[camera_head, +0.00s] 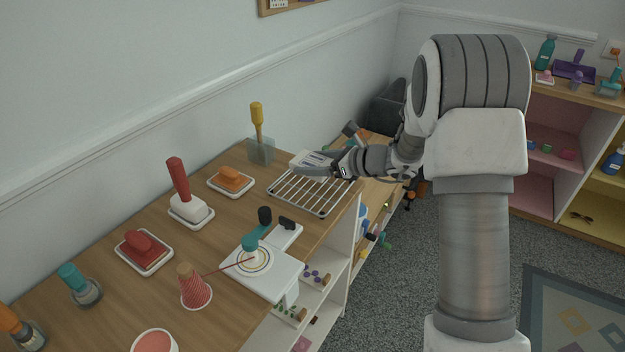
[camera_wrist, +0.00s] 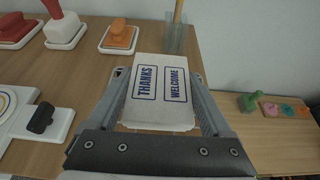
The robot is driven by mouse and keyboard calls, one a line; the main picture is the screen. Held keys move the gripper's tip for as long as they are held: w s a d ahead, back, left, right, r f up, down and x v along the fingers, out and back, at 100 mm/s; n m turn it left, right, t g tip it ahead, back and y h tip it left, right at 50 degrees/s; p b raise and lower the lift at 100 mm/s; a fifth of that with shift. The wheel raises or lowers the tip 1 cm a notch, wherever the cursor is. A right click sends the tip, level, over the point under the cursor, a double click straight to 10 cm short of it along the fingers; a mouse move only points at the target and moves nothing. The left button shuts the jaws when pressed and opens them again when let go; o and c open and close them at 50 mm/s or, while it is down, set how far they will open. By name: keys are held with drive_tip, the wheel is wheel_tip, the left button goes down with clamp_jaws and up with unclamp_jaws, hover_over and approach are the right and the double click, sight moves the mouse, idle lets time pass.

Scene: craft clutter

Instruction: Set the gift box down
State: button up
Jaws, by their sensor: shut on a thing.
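The gift box (camera_wrist: 160,112) is white, with blue THANKS and WELCOME panels on its top. In the wrist view it lies between the two grey fingers of my gripper (camera_wrist: 161,95), which is shut on it. In the head view the box (camera_head: 304,157) shows at the far end of a wire rack (camera_head: 311,193), partly hidden by my gripper (camera_head: 322,167). I cannot tell whether the box touches the rack or hangs just above it.
A clear holder with a yellow-handled tool (camera_head: 260,148) stands behind the rack. An orange block on a white dish (camera_head: 231,180) and a red-handled stamp (camera_head: 188,203) stand to the left. A white device with a round dial (camera_head: 264,270) sits in front. The rack's near part is bare.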

sight(312, 183)
drive_tip(key=shift+a+f+b, duration=0.1)
drive_tip(key=shift+f+b, duration=0.7)
drive_tip(key=shift+f, duration=1.2)
drive_tip(key=shift+f, duration=0.1)
drive_tip(key=shift+f, duration=0.2)
drive_tip(key=o, duration=1.1)
drive_tip(key=shift+r, duration=0.1)
